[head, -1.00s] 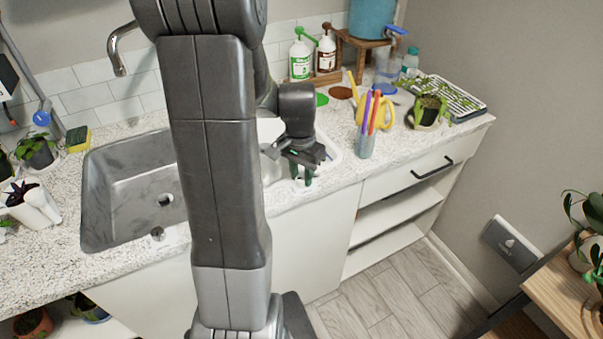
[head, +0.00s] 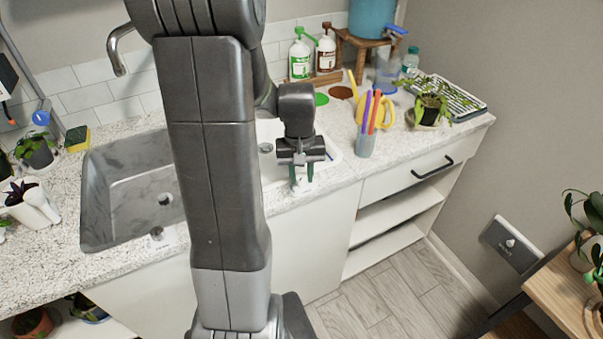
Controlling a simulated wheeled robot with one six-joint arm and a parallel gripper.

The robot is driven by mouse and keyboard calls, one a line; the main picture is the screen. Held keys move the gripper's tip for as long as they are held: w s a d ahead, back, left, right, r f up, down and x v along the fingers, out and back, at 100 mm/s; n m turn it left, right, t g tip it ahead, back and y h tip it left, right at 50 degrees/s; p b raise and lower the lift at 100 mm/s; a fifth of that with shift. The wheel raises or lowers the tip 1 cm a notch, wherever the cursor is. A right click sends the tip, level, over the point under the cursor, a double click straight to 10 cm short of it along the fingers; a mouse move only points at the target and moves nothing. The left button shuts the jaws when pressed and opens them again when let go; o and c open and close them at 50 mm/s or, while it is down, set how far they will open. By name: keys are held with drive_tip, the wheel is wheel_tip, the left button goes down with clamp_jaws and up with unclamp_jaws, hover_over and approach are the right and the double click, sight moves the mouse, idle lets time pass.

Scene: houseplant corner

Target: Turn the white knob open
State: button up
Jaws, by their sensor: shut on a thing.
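My gripper (head: 302,181) hangs pointing down over the front right part of the white basin at the counter's front edge. Its two green-tipped fingers are closed on a small white piece, which appears to be the white knob (head: 301,178). Only a little of the knob shows between the fingers, so its exact shape and angle are hidden. The gripper's body now lies roughly level across the picture above it.
A steel sink (head: 128,195) lies left of my arm. A cup of pens (head: 366,142) stands close to the right of the gripper, with a potted plant (head: 430,108) and bottles (head: 300,58) behind. A grey wall plate (head: 511,245) is at the right.

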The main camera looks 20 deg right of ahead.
sight(301, 179)
drive_tip(key=n, duration=0.5)
drive_tip(key=shift+n, duration=2.4)
drive_tip(key=o, duration=1)
drive_tip(key=r, duration=1.4)
drive_tip(key=shift+s+a, duration=0.15)
drive_tip(key=shift+a, duration=0.05)
drive_tip(key=shift+f, duration=0.1)
